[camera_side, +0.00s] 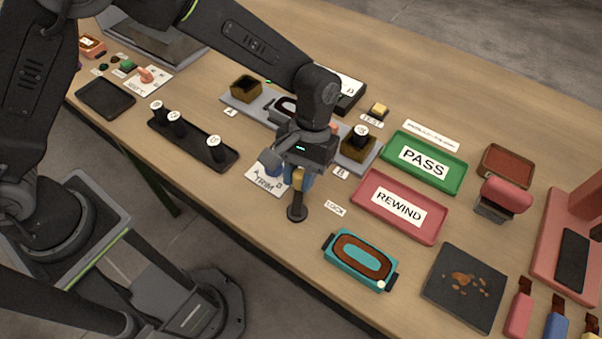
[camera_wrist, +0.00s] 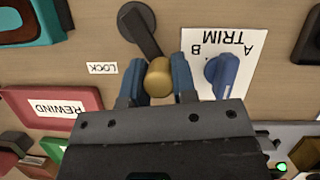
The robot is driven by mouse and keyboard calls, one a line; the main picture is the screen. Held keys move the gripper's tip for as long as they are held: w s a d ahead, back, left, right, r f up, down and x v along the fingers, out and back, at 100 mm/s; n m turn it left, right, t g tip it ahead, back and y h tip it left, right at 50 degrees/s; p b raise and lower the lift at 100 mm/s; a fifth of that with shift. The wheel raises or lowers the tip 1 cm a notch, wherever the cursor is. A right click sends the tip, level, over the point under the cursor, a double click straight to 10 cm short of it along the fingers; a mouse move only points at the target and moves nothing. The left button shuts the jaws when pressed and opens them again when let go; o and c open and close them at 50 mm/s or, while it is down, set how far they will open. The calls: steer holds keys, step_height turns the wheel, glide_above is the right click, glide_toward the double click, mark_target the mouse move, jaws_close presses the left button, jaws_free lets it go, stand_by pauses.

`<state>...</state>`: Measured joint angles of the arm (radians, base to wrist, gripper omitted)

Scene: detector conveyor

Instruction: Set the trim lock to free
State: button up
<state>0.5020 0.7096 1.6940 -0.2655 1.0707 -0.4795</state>
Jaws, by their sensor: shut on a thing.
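The trim lock is a dark lever on a round black base (camera_side: 297,213), with a brass knob (camera_wrist: 159,78) at its end. The LOCK label (camera_side: 335,208) lies right of it in the side view; the wrist view also shows the label (camera_wrist: 102,68). My gripper (camera_wrist: 158,72) has its two blue fingers on either side of the brass knob, shut on it. In the side view my gripper (camera_side: 297,180) stands over the lever. The blue trim knob (camera_wrist: 222,75) sits on a white card marked A, B and TRIM (camera_wrist: 235,40), close beside one finger.
The red REWIND tray (camera_side: 440,232) and green PASS tray (camera_side: 458,184) stand to the right. A teal oval-track piece (camera_side: 331,246) is near the front edge. A black rack (camera_side: 190,146) with several white-topped black pieces lies left. A grey rail (camera_side: 368,160) runs behind my gripper.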

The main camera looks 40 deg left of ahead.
steer(key=o, duration=0.9)
steer(key=v, duration=1.3)
steer(key=shift+w+a+r, duration=0.1)
steer(key=shift+w+r, duration=0.05)
steer(key=shift+r, duration=0.25)
